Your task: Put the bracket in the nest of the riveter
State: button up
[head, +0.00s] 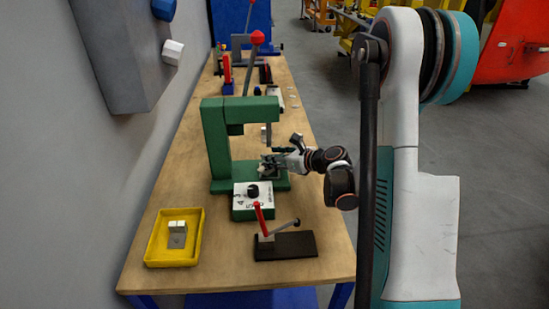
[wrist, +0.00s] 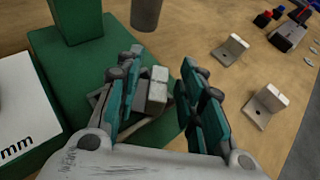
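The green riveter (head: 217,145) stands on the bench; its green base (wrist: 75,60) and grey ram (wrist: 146,12) also show in the wrist view. My gripper (head: 268,166) is low over the riveter's base, under the ram. In the wrist view my gripper (wrist: 163,95) is open, with teal fingers on both sides of a bracket (wrist: 157,88). A gap shows between the bracket and the right finger; contact on the left is unclear. The bracket sits at the grey nest (wrist: 97,99), mostly hidden by the fingers. I cannot tell whether it is fully seated.
A yellow tray (head: 156,248) holds another bracket (head: 177,236). A white-faced box with a knob (head: 252,200) and a red-handled clamp (head: 287,244) stand in front of the riveter. Two loose brackets (wrist: 231,49) (wrist: 265,105) lie right of the base. A wall borders the left.

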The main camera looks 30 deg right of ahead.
jog(key=shift+r+p, duration=0.7)
jog(key=shift+p, duration=0.1)
jog(key=p+v, duration=0.2)
jog(key=v, duration=1)
jog(key=shift+f, duration=0.15)
jog(key=shift+d, duration=0.1)
